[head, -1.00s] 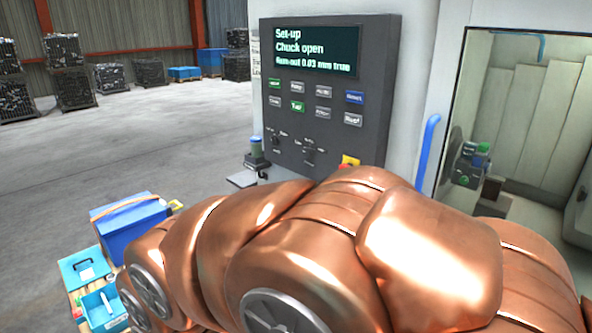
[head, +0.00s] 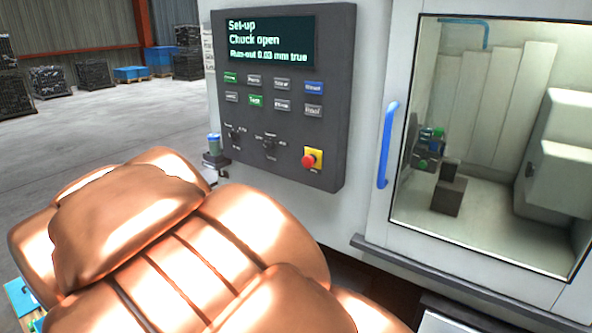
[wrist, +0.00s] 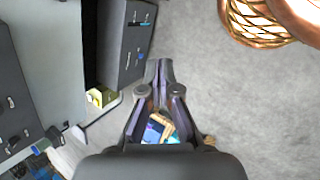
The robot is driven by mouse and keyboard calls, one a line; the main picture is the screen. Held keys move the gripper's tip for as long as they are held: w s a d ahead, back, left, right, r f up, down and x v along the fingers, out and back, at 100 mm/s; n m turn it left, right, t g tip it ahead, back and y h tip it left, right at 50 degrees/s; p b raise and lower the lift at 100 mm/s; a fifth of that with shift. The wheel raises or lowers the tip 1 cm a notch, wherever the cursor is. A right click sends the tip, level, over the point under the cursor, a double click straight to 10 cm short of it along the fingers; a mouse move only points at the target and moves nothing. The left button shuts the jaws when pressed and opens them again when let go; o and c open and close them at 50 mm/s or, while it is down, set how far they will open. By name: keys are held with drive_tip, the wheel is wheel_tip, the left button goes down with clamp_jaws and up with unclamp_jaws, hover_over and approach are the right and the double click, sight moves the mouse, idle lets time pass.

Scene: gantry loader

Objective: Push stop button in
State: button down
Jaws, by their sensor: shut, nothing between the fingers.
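The stop button (head: 308,160) is a red mushroom head on a yellow square plate. It sits at the lower right of the dark control panel (head: 335,110) in the head view. It stands out from its plate, and nothing touches it there. My arm covers the lower left of the head view, and my gripper is not visible in it. In the wrist view my gripper (wrist: 158,66) is shut and empty, its fingertips together, with open floor beyond. A yellow block (wrist: 101,97) lies left of the fingers, apart from them; I cannot tell whether it is the button's plate.
The panel display (head: 268,42) reads "Set-up, Chuck open". A blue door handle (head: 387,145) and a machine window stand right of the panel. A small blue-green container (head: 214,144) is at the panel's lower left.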

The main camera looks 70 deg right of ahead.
drive_tip(key=w+d+r+n+g+h+b, duration=0.1)
drive_tip(key=d+r+n+g+h, duration=0.2)
drive_tip(key=d, duration=0.8)
drive_tip(key=w+d+r+n+h+b, duration=0.15)
drive_tip(key=d+r+h, duration=0.3)
drive_tip(key=d, duration=0.65)
drive_tip(key=w+d+n+t+h, duration=0.2)
drive_tip(key=w+d+n+h, duration=0.2)
drive_tip(key=w+d+n, duration=0.3)
drive_tip(key=d+n, duration=0.3)
drive_tip(key=d, duration=0.2)
drive_tip(key=shift+f+b, duration=0.25)
drive_tip(key=shift+b, duration=0.15)
drive_tip(key=shift+d+n+h, duration=0.1)
drive_tip(key=shift+n+h, duration=0.15)
drive_tip(key=p, duration=0.3)
approach(306, 163)
drive_tip(key=x, duration=0.5)
drive_tip(key=shift+s+d+r, duration=0.1)
drive_tip(key=shift+s+d, duration=0.1)
drive_tip(key=shift+s, duration=0.05)
drive_tip(key=shift+p+x, duration=0.4)
drive_tip(key=shift+x, duration=0.45)
drive_tip(key=shift+w+d, duration=0.1)
drive_tip(key=shift+w, duration=0.05)
